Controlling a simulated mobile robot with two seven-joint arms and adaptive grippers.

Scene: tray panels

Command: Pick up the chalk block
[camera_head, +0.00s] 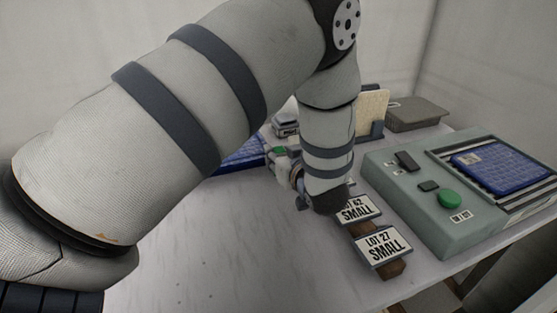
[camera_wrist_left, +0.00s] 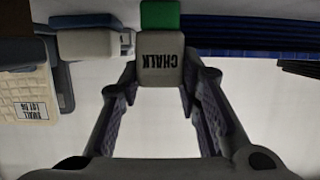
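The chalk block (camera_wrist_left: 161,65) is a pale grey block with a dark CHALK label, upside down in the left wrist view, and a green part (camera_wrist_left: 159,15) at one end. In the head view its green part (camera_head: 279,150) shows just left of my left forearm. My left gripper (camera_wrist_left: 160,80) is open, with one fingertip on each side of the block. Whether the pads touch it is hard to tell. In the head view my left gripper (camera_head: 297,178) is small and partly hidden by my arm. My right gripper is not in view.
A grey-green machine (camera_head: 412,212) with a green button and a blue tray panel stands at the right. Labelled brown blocks (camera_head: 391,269) lie in front of it. A grey container (camera_head: 417,115) and a cream panel (camera_head: 371,112) stand behind. The white table's front left is clear.

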